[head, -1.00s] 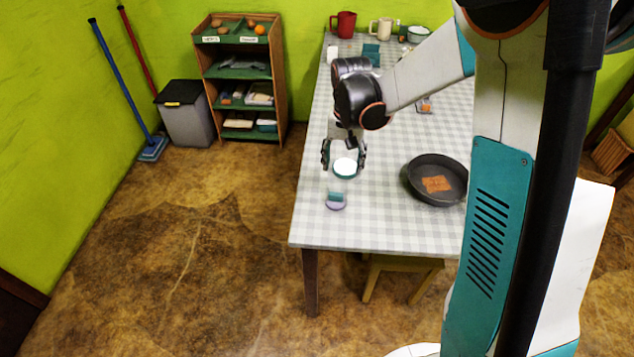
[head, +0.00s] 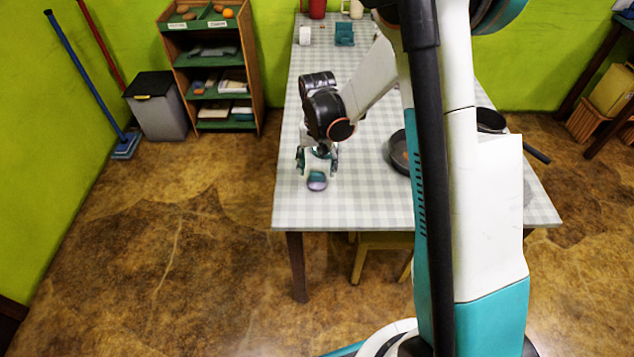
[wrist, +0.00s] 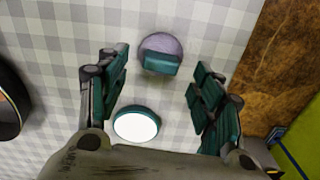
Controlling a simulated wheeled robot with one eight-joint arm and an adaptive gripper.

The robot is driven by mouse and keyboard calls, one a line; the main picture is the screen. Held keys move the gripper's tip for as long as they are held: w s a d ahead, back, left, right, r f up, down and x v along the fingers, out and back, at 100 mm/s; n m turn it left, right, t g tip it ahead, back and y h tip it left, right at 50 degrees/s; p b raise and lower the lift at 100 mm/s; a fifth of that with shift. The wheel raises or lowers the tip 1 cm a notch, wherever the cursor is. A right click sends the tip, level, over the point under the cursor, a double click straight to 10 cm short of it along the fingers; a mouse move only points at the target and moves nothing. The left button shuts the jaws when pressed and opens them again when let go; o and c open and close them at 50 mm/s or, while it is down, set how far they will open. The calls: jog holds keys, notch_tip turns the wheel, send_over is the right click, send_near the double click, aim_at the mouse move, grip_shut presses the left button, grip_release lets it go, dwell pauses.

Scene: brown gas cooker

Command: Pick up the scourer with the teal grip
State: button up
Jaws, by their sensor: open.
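The scourer (head: 317,184) is a round purple-grey pad with a teal block grip, lying on the checked tablecloth near the table's front left. In the wrist view the scourer (wrist: 160,46) lies just beyond my fingertips, roughly centred between them. My gripper (head: 317,165) is open and empty, pointing down just behind the scourer in the head view. In the wrist view my gripper (wrist: 162,82) shows its two teal-padded fingers spread wide. I cannot tell its exact height above the table.
A round white-topped thing with a teal rim (wrist: 136,124) sits between my fingers, nearer the palm. A dark pan (head: 398,152) stands to the right, partly hidden by my body; it also shows in the wrist view (wrist: 8,110). The table's left edge is near.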

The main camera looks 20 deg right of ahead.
aim_at(317, 173)
notch_tip(317, 173, down, 4)
jog(key=shift+f+b, duration=0.1)
jog(key=shift+b, duration=0.8)
jog(key=c, duration=1.1)
jog(key=shift+r, duration=0.2)
notch_tip(317, 173, up, 20)
jog(key=p, duration=0.7)
